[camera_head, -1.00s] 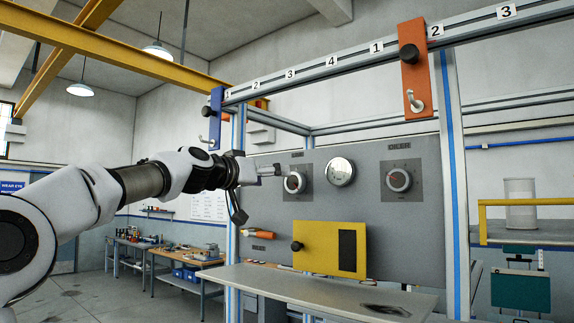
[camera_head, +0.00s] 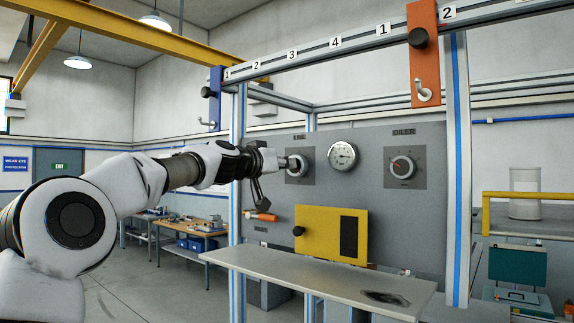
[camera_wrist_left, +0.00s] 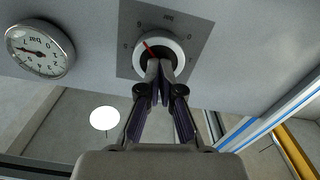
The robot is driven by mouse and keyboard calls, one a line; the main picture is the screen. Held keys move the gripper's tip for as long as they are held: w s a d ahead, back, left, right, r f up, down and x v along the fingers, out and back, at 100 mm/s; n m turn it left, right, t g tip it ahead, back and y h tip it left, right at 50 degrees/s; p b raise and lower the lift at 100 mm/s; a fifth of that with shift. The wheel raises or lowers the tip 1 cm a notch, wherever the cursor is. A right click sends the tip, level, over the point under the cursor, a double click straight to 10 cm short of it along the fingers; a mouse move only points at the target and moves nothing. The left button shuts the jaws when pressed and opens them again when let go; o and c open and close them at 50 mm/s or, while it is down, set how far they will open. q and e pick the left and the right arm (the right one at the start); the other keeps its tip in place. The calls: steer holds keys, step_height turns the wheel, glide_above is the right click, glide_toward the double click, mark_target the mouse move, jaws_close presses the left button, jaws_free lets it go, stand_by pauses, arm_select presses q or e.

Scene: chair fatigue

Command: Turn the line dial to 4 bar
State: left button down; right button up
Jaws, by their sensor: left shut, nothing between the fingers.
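The line dial (camera_head: 302,165) is a round knob with a pale ring on a grey square plate, on the grey panel left of the pressure gauge. It also shows in the left wrist view (camera_wrist_left: 176,46), upside down, with a red pointer mark. My left gripper (camera_head: 287,163) is shut, with its fingertips at the dial's face and covering part of it. In the left wrist view the closed fingers (camera_wrist_left: 160,66) overlap the knob's lower part; I cannot tell whether they touch it. The gauge (camera_head: 342,156) reads in bar (camera_wrist_left: 40,49). My right gripper is not in view.
The oiler dial (camera_head: 402,167) is right of the gauge. A yellow box (camera_head: 325,233) with a black knob sits below, above a grey shelf (camera_head: 300,276). A blue bracket (camera_head: 215,98) and an orange bracket (camera_head: 424,60) hang from the numbered rail.

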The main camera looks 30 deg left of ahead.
arm_select(q)
steer(key=shift+d+f, duration=0.1)
steer(key=shift+w+n, duration=0.1)
steer(key=shift+n, duration=0.3)
steer(key=shift+n+p, duration=1.4)
steer(key=shift+n, duration=7)
steer(key=c, duration=1.9)
jaws_free()
